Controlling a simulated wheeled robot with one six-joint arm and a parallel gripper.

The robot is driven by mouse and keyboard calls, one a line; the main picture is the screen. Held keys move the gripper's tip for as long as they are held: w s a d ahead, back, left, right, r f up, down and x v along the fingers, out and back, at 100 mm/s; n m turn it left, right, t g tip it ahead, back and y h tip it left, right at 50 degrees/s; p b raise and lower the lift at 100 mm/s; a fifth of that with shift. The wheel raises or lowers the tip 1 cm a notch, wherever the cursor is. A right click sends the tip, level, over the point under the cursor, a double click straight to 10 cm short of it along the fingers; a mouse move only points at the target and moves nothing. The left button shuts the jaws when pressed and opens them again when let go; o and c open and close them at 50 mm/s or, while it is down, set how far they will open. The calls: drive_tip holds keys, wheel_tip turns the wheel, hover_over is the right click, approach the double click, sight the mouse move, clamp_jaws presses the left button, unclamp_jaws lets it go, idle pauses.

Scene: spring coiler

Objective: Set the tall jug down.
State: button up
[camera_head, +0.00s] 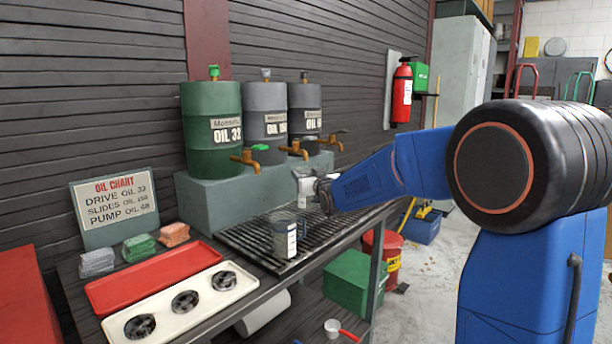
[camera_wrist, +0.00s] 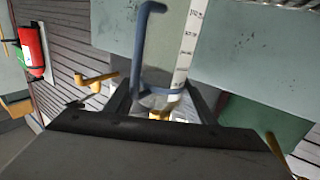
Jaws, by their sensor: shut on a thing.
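In the wrist view the jug's white strip (camera_wrist: 187,40) and blue-grey handle (camera_wrist: 139,50) show just beyond the dark fingers (camera_wrist: 158,105). The jug's bottom is outside that view.
Several oil drums with brass taps stand on a grey-green block (camera_head: 215,205) behind the grate. A red tray (camera_head: 150,280) and a cream tray (camera_head: 215,300) with dark round parts lie left. A green box (camera_head: 350,280) sits below.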

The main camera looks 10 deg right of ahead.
drive_tip(key=shift+f, duration=0.6)
drive_tip(key=o, duration=1.6)
drive_tip(key=s, duration=0.4)
drive_tip(key=s+d+r, duration=0.1)
drive_tip(key=s, duration=0.7)
drive_tip(key=shift+d+r, duration=0.2)
drive_tip(key=shift+d, duration=0.05)
drive_tip(key=s+d+f+g, duration=0.1)
drive_tip(key=s+f+g, duration=0.3)
drive_tip(key=s, duration=1.1)
drive_tip(key=s+d+f+m+g+h, duration=0.1)
drive_tip(key=s+f+g, duration=0.3)
drive_tip(key=s+f, duration=0.5)
drive_tip(key=s+d+f+g+h, duration=0.1)
drive_tip(key=s+d+f+g, duration=0.2)
drive_tip(key=s, duration=1.7)
drive_tip(key=shift+s+d+f+m+g, duration=0.15)
drive_tip(key=shift+f+g, duration=0.15)
drive_tip(key=shift+f, duration=0.4)
drive_tip(key=shift+s+f+m+g, duration=0.1)
drive_tip(key=shift+f+g, duration=0.2)
drive_tip(key=shift+f, duration=0.35)
drive_tip(key=shift+s+d+f+m+g, duration=0.15)
drive_tip(key=shift+f+g, duration=0.15)
drive_tip(key=shift+f, duration=0.4)
